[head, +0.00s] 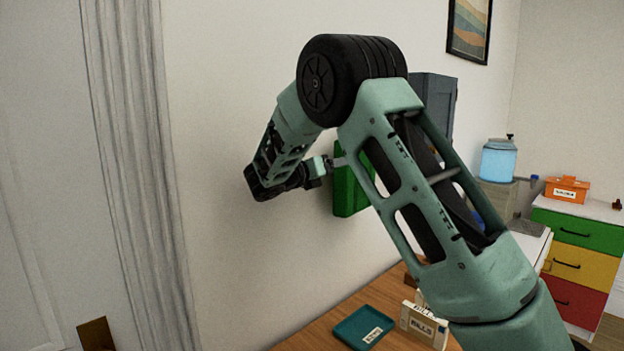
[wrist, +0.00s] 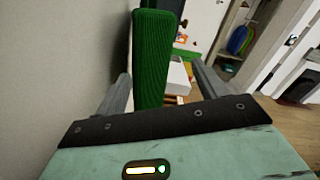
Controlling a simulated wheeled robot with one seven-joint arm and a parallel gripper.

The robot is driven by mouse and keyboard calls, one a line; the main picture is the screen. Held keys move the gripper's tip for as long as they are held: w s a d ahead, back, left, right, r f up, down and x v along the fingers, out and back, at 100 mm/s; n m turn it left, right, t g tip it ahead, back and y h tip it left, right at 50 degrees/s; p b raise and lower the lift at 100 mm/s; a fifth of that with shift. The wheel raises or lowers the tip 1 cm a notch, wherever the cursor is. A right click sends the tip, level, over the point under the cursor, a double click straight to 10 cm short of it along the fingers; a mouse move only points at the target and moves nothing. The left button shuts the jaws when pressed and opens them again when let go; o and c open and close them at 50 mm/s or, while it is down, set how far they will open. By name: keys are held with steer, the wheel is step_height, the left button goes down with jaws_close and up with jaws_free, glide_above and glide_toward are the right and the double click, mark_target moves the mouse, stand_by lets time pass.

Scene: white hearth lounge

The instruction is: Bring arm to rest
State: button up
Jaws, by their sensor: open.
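My arm reaches up and bends back toward the white wall in the head view. My gripper (head: 338,162) is at its end, raised well above the wooden table, beside a green upright panel or box (head: 349,190) at the wall. In the wrist view my gripper (wrist: 162,82) is open, its two grey fingers spread wide. The green thing (wrist: 155,60) shows there as a tall ribbed shape, in line with the gap between the fingers. I cannot tell whether it is between them or just beyond. Nothing is seen held. My arm hides part of the green thing in the head view.
A wooden table (head: 345,306) below bears a teal tray (head: 364,327) and a cream box labelled BILLS (head: 423,324). A grey wall cabinet (head: 437,105) is behind my arm. Colored drawers (head: 578,262) stand at right. The wall (head: 225,130) is close to my gripper.

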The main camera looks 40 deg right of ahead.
steer(key=a+b, duration=0.1)
steer(key=a, duration=0.6)
steer(key=shift+s, duration=0.3)
steer(key=s+a+f+m+y, duration=0.5)
steer(key=s+a+f+y, duration=0.5)
steer(key=s+a+f, duration=0.55)
steer(key=s+a+f+m+y, duration=0.1)
steer(key=s+a+m+y, duration=0.3)
steer(key=s+a, duration=0.5)
steer(key=s+a+f+m+g+y, duration=0.1)
steer(key=s+a+m+y, duration=0.3)
steer(key=s+a, duration=0.5)
steer(key=s+f+m, duration=0.1)
steer(key=s+m, duration=0.1)
steer(key=s, duration=0.1)
steer(key=shift+f+m+y, duration=0.15)
steer(key=shift+m+y, duration=0.15)
steer(key=shift+m, duration=0.1)
